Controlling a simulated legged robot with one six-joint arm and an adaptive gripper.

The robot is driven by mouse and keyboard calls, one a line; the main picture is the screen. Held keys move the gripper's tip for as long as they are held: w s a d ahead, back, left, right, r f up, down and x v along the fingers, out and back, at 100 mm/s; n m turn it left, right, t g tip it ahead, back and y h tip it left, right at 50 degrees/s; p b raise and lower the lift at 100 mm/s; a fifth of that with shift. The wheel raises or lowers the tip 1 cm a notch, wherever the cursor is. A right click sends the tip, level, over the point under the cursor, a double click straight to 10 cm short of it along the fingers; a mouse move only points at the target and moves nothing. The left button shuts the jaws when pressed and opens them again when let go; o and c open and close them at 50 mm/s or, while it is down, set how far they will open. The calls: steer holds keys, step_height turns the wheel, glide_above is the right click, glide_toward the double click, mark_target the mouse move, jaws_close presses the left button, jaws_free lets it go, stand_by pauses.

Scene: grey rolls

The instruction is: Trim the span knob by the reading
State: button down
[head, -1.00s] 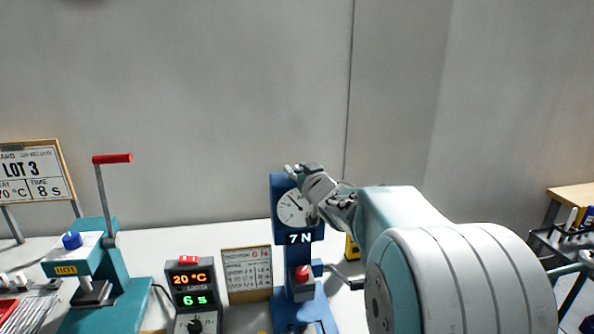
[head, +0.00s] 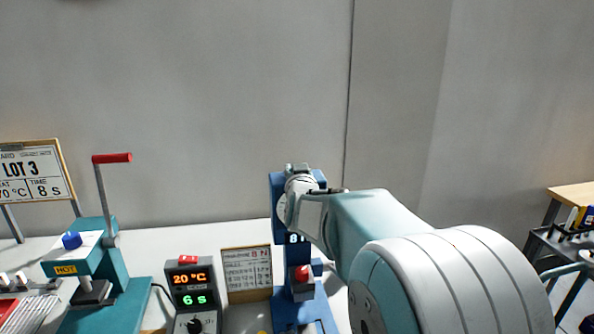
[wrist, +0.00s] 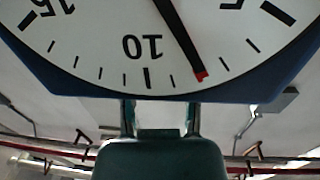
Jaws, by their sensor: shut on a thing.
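The blue force gauge stand (head: 278,200) stands at the middle of the bench, its dial mostly behind my wrist. Its digital readout (head: 293,239) is partly covered; an 8 shows. In the wrist view the white dial (wrist: 105,45) appears upside down, and its red-tipped needle (wrist: 186,45) points between 10 and the marks to its right. My gripper (head: 297,170) is at the top of the gauge head. In the wrist view my gripper's fingers (wrist: 160,115) reach past the dial's edge, shut; the span knob between them is hidden.
A red knob (head: 302,273) sits low on the stand. A notice card (head: 247,268) and a controller reading 20 °C and 6 s (head: 190,290) stand left of it. A teal hot press (head: 90,262) is further left, below a LOT 3 board (head: 32,172).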

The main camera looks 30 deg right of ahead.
steer(key=shift+a+m+g+h, duration=0.1)
steer(key=shift+m+g+h, duration=0.85)
steer(key=shift+h, duration=0.65)
steer(key=shift+r+m+g+h, duration=0.1)
steer(key=shift+m+g+h, duration=0.25)
steer(key=shift+m+h, duration=0.45)
steer(key=shift+c, duration=1.6)
jaws_free()
steer(key=shift+s+a, duration=0.1)
steer(key=v, duration=1.1)
steer(key=shift+s+a, duration=0.25)
steer(key=shift+a, duration=0.05)
